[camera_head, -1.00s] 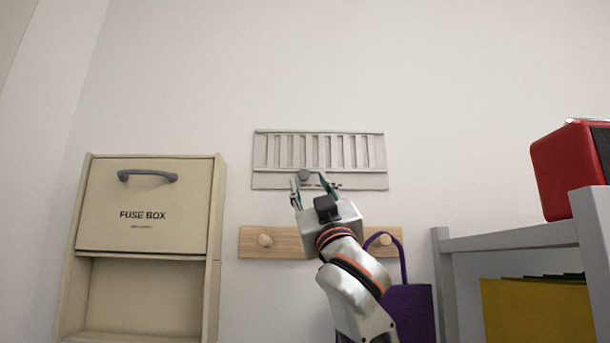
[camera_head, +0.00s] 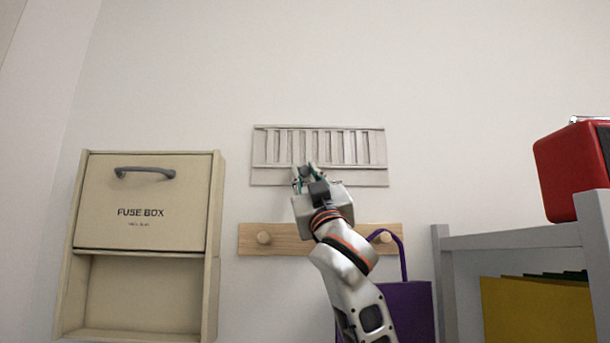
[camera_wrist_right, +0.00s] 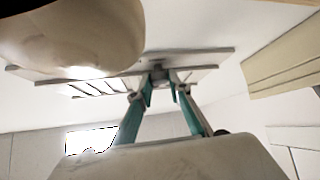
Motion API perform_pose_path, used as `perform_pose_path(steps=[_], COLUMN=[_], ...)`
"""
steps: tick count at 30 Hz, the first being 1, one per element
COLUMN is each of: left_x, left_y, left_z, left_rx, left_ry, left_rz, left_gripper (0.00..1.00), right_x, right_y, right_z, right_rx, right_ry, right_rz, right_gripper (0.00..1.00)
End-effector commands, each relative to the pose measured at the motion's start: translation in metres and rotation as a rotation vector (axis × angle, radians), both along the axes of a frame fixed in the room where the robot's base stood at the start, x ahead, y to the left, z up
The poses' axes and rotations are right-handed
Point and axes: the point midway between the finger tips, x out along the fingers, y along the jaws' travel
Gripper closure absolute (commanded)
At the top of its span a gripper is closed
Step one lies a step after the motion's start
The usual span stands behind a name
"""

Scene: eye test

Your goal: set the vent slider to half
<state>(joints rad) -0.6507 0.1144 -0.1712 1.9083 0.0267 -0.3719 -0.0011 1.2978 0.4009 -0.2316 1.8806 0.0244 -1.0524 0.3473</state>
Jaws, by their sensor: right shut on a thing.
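The vent (camera_head: 350,178) is a pale slatted panel on the wall, with narrow upright slots across it. Its slider knob (camera_head: 306,171) is small and dark grey and sits on the lower strip, left of the middle. My right gripper (camera_head: 305,174) is at the knob, its green-sided fingers shut on it from both sides. In the right wrist view the vent (camera_wrist_right: 200,71) spans the top, and the knob (camera_wrist_right: 158,73) shows between the fingertips of the gripper (camera_wrist_right: 160,82). My left gripper is not in view.
A beige fuse box (camera_head: 145,200) hangs at the left. A wooden peg rail (camera_head: 285,238) with a purple bag (camera_head: 408,308) is below the vent. A grey shelf (camera_head: 510,238) with a red box (camera_head: 568,175) stands at the right. The wall above is bare.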

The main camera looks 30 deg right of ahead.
Motion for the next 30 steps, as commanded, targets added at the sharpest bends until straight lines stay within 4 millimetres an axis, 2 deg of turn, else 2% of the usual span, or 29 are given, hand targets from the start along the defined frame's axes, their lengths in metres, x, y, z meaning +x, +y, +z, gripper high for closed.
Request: perform_pose_path(steps=[3,7,16,17,18,30], left_x=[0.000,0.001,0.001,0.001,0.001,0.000], left_y=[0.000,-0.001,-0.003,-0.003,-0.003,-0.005], left_z=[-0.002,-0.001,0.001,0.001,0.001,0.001], left_rx=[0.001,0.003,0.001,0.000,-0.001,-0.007], left_ry=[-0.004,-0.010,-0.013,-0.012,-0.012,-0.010], left_rz=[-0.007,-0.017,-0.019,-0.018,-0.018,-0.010], left_gripper=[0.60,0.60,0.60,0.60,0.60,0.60], right_x=[-0.011,-0.019,-0.020,-0.020,-0.020,-0.021], right_y=[-0.018,-0.031,-0.032,-0.032,-0.032,-0.031], right_z=[0.000,0.000,0.000,0.000,0.000,-0.002], right_rx=[0.003,0.002,-0.001,-0.001,-0.001,-0.001], right_ry=[-0.002,-0.003,-0.001,-0.001,-0.001,-0.001], right_rz=[-0.004,-0.002,-0.001,-0.001,-0.001,0.000], right_gripper=[1.00,1.00,1.00,0.74,0.65,0.65])
